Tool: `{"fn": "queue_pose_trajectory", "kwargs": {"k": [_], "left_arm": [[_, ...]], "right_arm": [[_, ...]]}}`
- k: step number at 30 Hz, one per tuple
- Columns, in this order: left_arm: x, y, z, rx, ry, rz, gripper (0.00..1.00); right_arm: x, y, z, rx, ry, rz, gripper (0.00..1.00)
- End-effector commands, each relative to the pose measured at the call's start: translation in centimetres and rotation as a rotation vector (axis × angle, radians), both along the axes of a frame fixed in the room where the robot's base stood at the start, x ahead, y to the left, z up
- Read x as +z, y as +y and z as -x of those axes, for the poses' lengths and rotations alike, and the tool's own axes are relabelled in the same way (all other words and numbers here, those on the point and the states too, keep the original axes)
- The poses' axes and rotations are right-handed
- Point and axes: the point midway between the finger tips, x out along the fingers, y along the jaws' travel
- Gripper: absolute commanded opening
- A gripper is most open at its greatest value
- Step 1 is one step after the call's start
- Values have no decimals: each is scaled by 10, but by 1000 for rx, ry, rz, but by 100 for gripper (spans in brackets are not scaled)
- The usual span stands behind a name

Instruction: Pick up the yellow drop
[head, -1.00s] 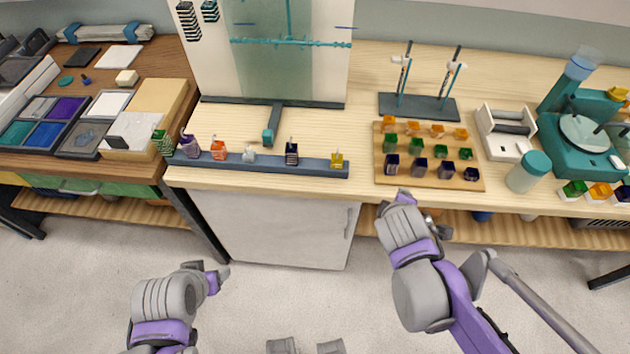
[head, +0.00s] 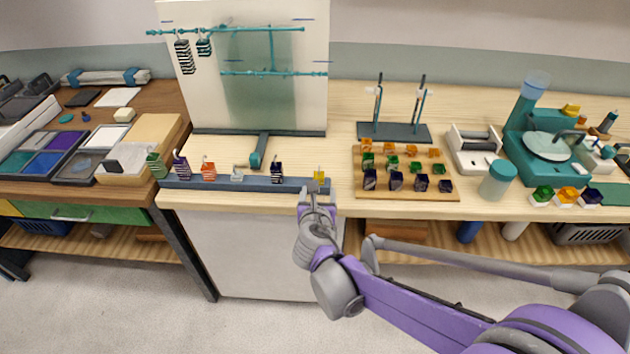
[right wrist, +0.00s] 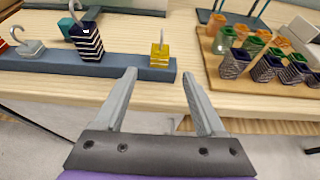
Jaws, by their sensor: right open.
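The yellow drop (head: 319,175) is a small yellow block with a hook on top. It stands at the right end of the dark blue rail (head: 228,184) along the table's front edge. In the right wrist view the yellow drop (right wrist: 160,53) shows ahead of the fingers, between their lines. My right gripper (head: 317,190) is just in front of it, and in the right wrist view the gripper (right wrist: 160,75) is open and empty, its fingers apart from the drop. My left gripper is not in view.
A black-and-white striped drop (right wrist: 87,40) stands left of the yellow one on the rail. To the right is a wooden tray (head: 408,188) with several coloured pieces. A backing panel on a stand (head: 262,150) rises behind the rail. Bare table lies between rail and tray.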

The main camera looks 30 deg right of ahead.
Motion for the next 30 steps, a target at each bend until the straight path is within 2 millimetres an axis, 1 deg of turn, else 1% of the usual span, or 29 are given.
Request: {"fn": "queue_pose_trajectory", "kwargs": {"k": [1,3,8,15,18,26,28,30], "left_arm": [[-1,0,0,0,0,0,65],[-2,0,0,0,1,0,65],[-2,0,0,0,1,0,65],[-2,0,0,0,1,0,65],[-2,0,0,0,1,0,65],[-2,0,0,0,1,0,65],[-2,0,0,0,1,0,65],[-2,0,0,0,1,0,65]], "right_arm": [[-3,-4,-6,-2,0,0,72],[-6,-8,-12,-2,0,0,72],[-9,-13,-21,-2,-1,-1,72],[-19,-30,-50,-2,-1,-3,72],[-23,-34,-58,-2,-1,-3,72],[-24,-35,-60,-1,-1,-3,72],[-24,-35,-60,-1,-1,-3,64],[-24,-35,-60,-1,-1,-3,51]]}}
